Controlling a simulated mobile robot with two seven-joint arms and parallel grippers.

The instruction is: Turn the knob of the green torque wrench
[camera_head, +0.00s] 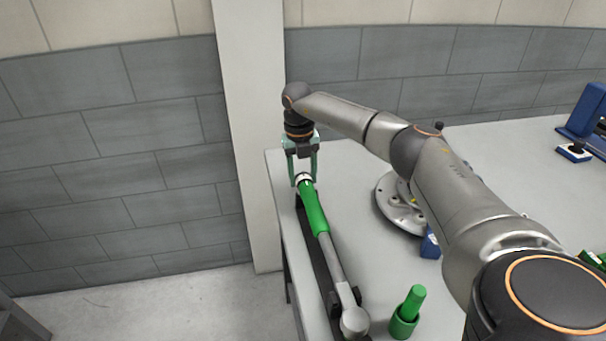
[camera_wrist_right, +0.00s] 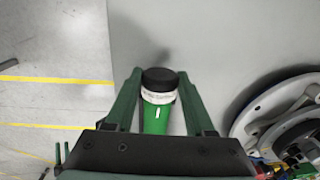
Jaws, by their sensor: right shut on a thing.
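The green torque wrench (camera_head: 314,208) lies lengthwise near the table's left edge in the head view, with a grey shaft and a rounded metal head at the near end. Its far end has a white ring and a black knob (camera_wrist_right: 160,80), clear in the right wrist view. My right gripper (camera_head: 302,180), with green fingers, comes from above at this end. Its fingers stand on both sides of the knob and are shut on it. In the head view the knob is mostly hidden by the gripper. My left gripper is in neither view.
A dark holder (camera_head: 318,262) lies under the wrench. A round metal part (camera_head: 396,212) stands close to its right on the grey table (camera_head: 355,165). A green cylinder (camera_head: 408,312) stands near the wrench head. A blue fixture (camera_head: 588,112) is at far right. A wall and pillar rise behind.

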